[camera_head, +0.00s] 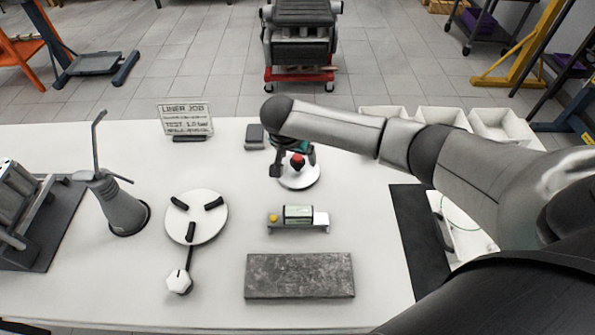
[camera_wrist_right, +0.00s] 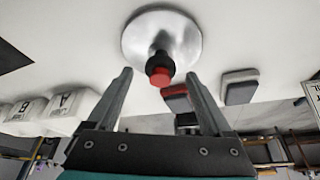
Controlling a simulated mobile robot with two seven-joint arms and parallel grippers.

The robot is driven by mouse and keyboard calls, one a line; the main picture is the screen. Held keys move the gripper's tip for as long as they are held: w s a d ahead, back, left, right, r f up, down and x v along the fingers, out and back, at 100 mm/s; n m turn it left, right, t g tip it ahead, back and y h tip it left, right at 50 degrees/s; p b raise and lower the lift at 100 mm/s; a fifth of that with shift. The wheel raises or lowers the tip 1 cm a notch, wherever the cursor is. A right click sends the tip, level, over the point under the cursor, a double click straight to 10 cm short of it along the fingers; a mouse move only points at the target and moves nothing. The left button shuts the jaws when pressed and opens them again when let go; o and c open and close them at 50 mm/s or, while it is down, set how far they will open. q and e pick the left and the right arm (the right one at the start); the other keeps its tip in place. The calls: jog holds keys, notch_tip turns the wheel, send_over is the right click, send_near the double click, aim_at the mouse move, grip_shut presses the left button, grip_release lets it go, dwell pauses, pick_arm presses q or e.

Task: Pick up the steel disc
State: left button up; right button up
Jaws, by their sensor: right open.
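The steel disc (camera_head: 300,182) lies on the white bench, partly covered by my right gripper. It has a dark stem with a red knob (camera_head: 297,161) at its middle. In the right wrist view the disc (camera_wrist_right: 135,38) is bright and round, with the red-tipped knob (camera_wrist_right: 160,77) pointing towards me. My right gripper (camera_head: 292,168) is over the disc. In the right wrist view its open fingers (camera_wrist_right: 158,75) stand on either side of the knob, with gaps on both sides. My left gripper is not in view.
A grey slab (camera_head: 300,285) is in front. A dark block (camera_head: 254,136) and a sign (camera_head: 187,118) stand behind. White bins (camera_head: 443,117) are at the back right.

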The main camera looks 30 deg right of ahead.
jog(key=shift+w+d+f, duration=0.15)
jog(key=shift+d+f, duration=0.05)
jog(key=shift+f, duration=0.3)
grip_shut()
dwell(0.3)
dwell(0.7)
